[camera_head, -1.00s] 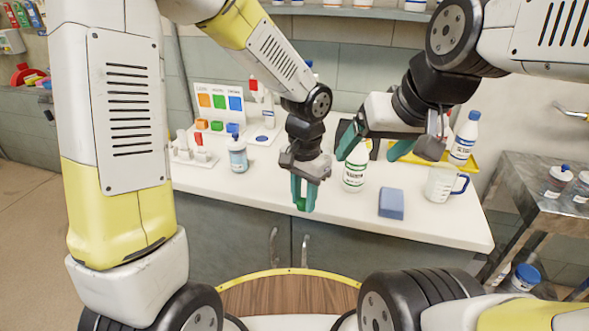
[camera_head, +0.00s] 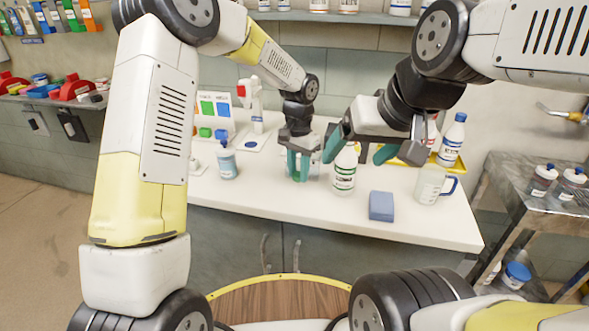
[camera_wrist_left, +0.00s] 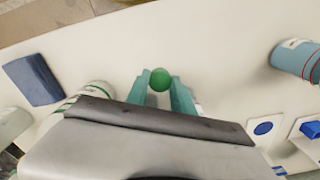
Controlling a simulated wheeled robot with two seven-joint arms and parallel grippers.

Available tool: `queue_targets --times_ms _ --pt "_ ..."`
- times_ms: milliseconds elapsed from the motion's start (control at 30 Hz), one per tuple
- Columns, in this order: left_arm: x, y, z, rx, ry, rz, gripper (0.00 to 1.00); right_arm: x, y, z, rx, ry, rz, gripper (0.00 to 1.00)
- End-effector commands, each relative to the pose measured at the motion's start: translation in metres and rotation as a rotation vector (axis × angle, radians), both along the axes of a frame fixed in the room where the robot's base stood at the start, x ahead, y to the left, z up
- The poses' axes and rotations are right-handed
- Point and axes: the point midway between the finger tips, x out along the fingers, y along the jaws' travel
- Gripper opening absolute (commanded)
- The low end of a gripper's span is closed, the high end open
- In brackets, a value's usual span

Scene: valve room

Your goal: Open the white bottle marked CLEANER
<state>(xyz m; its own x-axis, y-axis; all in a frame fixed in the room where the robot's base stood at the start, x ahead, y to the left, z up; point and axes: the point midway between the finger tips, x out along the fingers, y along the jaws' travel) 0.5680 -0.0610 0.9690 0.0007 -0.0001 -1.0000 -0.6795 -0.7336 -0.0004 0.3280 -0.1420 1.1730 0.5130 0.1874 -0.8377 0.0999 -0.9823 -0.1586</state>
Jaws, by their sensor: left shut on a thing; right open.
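The white bottle with a green-trimmed label (camera_head: 344,178) stands upright on the counter; its lettering is too small to read. Its top is partly behind a finger of my right gripper (camera_head: 361,150), so I cannot see its mouth clearly. My right gripper is open, its fingers at the height of the bottle's top in the picture. My left gripper (camera_head: 298,166) is left of the bottle, fingers pointing down, shut on a round green cap (camera_wrist_left: 160,80). The cap shows between the fingertips in the left wrist view and is hidden in the head view.
A blue sponge-like block (camera_head: 381,206) and a clear jug with a blue handle (camera_head: 430,185) are to the right. A yellow tray (camera_head: 440,165) holds a blue-capped white bottle (camera_head: 452,140). The counter's front strip is clear.

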Motion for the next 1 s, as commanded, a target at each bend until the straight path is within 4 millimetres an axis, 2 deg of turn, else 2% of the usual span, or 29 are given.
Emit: queue_targets --times_ms 100,200,567,600,700,1000 --pt "-0.002 0.0 -0.021 0.002 0.005 0.0 0.0 0.0 0.0 0.0 0.0 0.0 0.0 0.8" --pt "-0.002 0.0 -0.034 0.001 0.003 0.0 0.0 0.0 0.0 0.0 0.0 0.0 0.0 0.8" --pt "-0.001 0.0 -0.038 0.0 0.0 0.0 0.0 0.0 0.0 0.0 0.0 0.0 0.0 0.8" --pt "-0.001 0.0 -0.038 0.0 0.0 0.0 0.3 0.0 0.0 0.0 0.0 0.0 0.0 0.8" --pt "-0.001 0.0 -0.038 0.0 0.0 0.0 0.5 0.0 0.0 0.0 0.0 0.0 0.0 0.8" --pt "-0.001 0.0 -0.038 0.0 0.0 0.0 0.5 0.0 0.0 0.0 0.0 0.0 0.0 0.8"
